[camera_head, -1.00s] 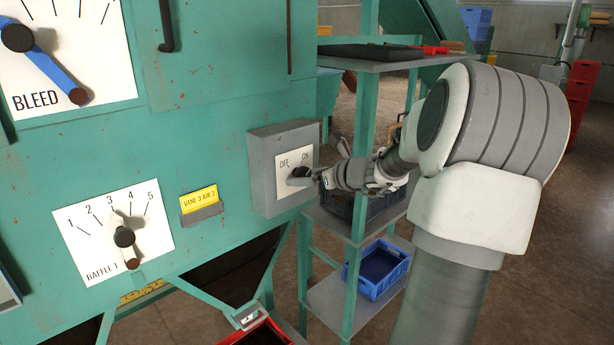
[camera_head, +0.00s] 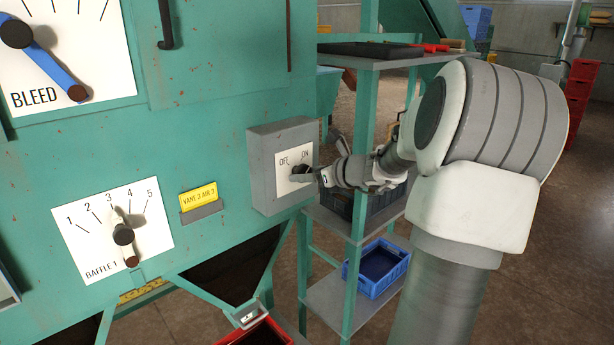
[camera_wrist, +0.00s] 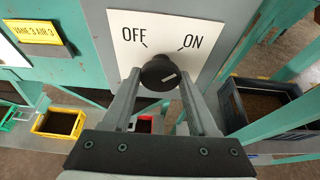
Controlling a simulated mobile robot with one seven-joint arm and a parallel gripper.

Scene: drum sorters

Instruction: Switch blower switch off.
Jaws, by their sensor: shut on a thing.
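The blower switch is a black round knob (camera_wrist: 158,72) on a white plate (camera_wrist: 128,36) marked OFF at left and ON at right. A short white mark on the knob's face slants to the right, on the ON side. The plate sits on a grey box (camera_head: 262,180) on the green machine. My gripper (camera_wrist: 159,78) is shut on the knob, with one finger at each side of it. In the head view my gripper (camera_head: 312,175) reaches the knob from the right and hides part of it.
A green shelf rack (camera_head: 362,130) stands close beside my arm, with a blue crate (camera_head: 378,268) on its lower shelf. The baffle dial (camera_head: 112,235) and a yellow label (camera_head: 199,197) are left of the switch box. A red bin (camera_head: 258,332) is below.

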